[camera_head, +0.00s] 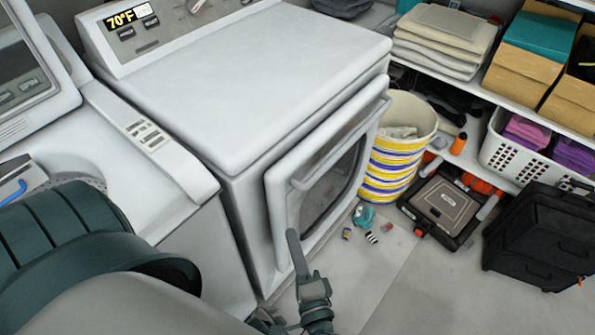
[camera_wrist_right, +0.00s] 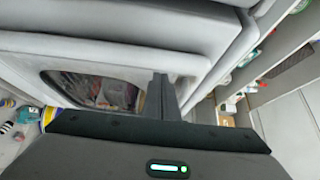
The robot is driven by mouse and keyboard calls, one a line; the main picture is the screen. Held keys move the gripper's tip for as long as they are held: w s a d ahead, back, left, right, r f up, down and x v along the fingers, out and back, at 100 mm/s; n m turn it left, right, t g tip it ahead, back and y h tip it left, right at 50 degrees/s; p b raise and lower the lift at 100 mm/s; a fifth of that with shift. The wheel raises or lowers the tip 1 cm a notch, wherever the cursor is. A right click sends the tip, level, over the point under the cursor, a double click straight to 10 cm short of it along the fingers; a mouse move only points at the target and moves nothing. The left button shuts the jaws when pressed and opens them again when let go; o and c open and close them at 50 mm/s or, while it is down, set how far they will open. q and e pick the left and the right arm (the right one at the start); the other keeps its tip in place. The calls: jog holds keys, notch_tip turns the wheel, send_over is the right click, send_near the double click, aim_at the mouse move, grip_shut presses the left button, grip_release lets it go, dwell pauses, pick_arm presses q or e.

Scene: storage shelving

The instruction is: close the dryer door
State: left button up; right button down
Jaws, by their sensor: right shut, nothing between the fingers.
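The white dryer (camera_head: 235,85) stands in the middle of the head view. Its door (camera_head: 278,205), with a dark window (camera_head: 328,190) and a long bar handle (camera_head: 340,148), stands slightly out from the front, with a narrow gap along its top. My right gripper (camera_head: 293,236) is shut and empty, its fingers pointing up in front of the door's lower left part. In the right wrist view, the shut fingers (camera_wrist_right: 161,92) overlap the door (camera_wrist_right: 120,58) beside its window. I cannot tell whether they touch it. My left gripper is not in view.
A white washer (camera_head: 140,150) stands left of the dryer. A striped basket (camera_head: 397,160) is close to the door's right side. Small items (camera_head: 372,237) lie on the floor before it. A black toolbox (camera_head: 440,205) and black drawer case (camera_head: 540,235) stand right; floor between is clear.

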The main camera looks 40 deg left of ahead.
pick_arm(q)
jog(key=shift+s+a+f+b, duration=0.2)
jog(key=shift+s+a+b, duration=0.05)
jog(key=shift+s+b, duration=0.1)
pick_arm(e)
jog(key=s, duration=0.2)
jog(key=s+d, duration=0.1)
jog(key=s, duration=0.2)
jog(key=shift+s, duration=0.25)
